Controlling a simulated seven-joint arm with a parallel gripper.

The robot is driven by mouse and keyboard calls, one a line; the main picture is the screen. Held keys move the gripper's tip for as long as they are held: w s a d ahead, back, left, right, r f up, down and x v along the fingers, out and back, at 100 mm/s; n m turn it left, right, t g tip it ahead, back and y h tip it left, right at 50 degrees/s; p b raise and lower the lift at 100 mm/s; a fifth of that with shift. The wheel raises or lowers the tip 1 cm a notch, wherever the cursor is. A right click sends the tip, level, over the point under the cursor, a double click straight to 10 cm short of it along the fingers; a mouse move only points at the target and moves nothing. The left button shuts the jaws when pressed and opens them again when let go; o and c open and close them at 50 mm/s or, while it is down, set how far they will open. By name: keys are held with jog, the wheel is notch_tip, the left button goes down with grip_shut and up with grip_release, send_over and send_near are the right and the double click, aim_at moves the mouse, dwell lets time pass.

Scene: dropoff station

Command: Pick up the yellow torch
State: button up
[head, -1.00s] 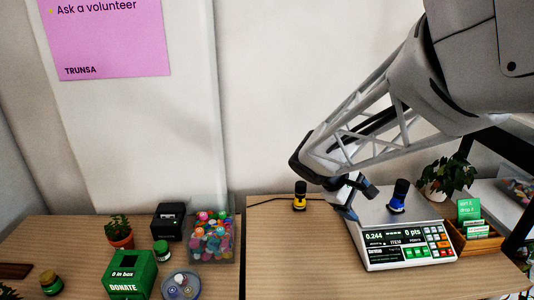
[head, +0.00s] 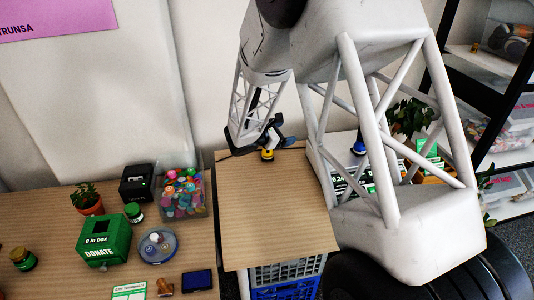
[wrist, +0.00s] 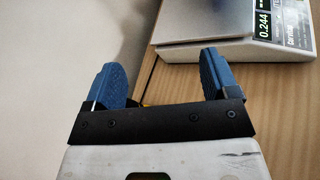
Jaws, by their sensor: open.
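The yellow torch (head: 267,155) stands near the back edge of the right-hand table. Its lower yellow part shows in the head view; its upper part is hidden by my gripper. My gripper (head: 264,142) is at the torch, with its fingers apart around or just in front of its top; I cannot tell which. In the wrist view the two blue fingers of my gripper (wrist: 160,76) are wide apart. Only a thin yellow sliver shows low between them, mostly hidden by the gripper's black mount.
The left table holds a green donation box (head: 103,241), a bin of colourful items (head: 183,194) and a black device (head: 137,182). The right table's front (head: 270,220) is clear.

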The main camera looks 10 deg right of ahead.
jog(key=w+a+f+n+t+y, duration=0.1)
jog(key=w+a+f+n+t, duration=0.5)
jog(key=w+f, duration=0.5)
notch_tip(320, 180, down, 2)
jog(key=shift+w+a+f+n+t, duration=0.1)
jog(key=shift+w+a+n+t, duration=0.25)
jog(key=shift+a+n, duration=0.7)
jog(key=shift+s+d, duration=0.1)
jog(key=shift+d, duration=0.05)
jog(key=shift+x, duration=1.25)
jog(key=shift+x, duration=2.6)
jog(key=shift+f, duration=0.1)
jog(key=shift+c, duration=0.2)
jog(key=c, duration=1.4)
